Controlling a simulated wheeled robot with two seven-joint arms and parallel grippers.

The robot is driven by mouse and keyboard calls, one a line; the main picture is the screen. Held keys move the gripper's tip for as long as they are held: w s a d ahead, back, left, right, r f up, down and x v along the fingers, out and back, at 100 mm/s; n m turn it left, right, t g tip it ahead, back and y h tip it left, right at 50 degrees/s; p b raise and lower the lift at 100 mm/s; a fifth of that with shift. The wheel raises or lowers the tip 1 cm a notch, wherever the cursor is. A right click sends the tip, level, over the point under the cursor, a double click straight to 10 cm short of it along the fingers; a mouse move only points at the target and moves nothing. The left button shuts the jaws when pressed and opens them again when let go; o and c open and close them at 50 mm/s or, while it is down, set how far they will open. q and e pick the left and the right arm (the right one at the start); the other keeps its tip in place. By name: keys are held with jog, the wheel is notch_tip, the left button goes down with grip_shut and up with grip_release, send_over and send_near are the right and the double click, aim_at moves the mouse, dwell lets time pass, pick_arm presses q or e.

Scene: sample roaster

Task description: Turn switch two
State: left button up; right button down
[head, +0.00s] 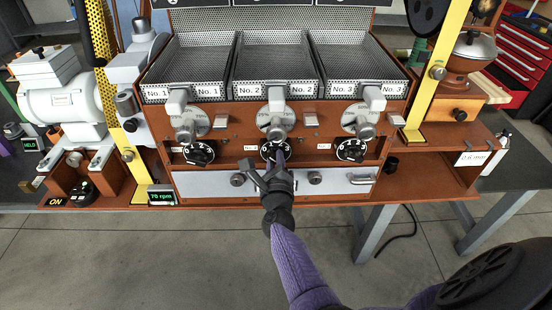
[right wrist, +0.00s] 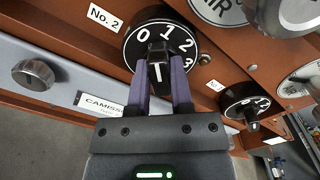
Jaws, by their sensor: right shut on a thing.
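Switch two is a black round dial (head: 268,150) with white numerals, in the middle of the roaster's front panel under the No. 2 tray. In the right wrist view the dial (right wrist: 187,37) shows 0, 1, 2 and 3 around its bar-shaped handle (right wrist: 157,68), beside a "No. 2" label. My right gripper (head: 277,163) reaches up to this dial from below. In the right wrist view its two purple fingers (right wrist: 160,85) are shut on the handle, one on each side. The fingers hide part of the dial's lower face. My left gripper is not in view.
Similar dials stand to the left (head: 199,152) and right (head: 352,150). Metal levers (head: 279,118) sit above the dials, under perforated trays (head: 275,65). A silver drawer front (head: 210,184) with round knobs lies below. Yellow posts (head: 436,75) flank the roaster.

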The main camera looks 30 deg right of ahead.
jog(key=n, duration=0.3)
jog(key=shift+p, duration=0.35)
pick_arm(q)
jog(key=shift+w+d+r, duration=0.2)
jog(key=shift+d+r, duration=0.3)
pick_arm(e)
jog(key=shift+n, duration=0.7)
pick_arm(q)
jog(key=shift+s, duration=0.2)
pick_arm(e)
jog(key=shift+a, duration=0.1)
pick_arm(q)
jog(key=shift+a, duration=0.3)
pick_arm(e)
jog(key=shift+f, duration=0.1)
jog(key=c, duration=0.5)
grip_release()
jog(key=shift+c, duration=0.2)
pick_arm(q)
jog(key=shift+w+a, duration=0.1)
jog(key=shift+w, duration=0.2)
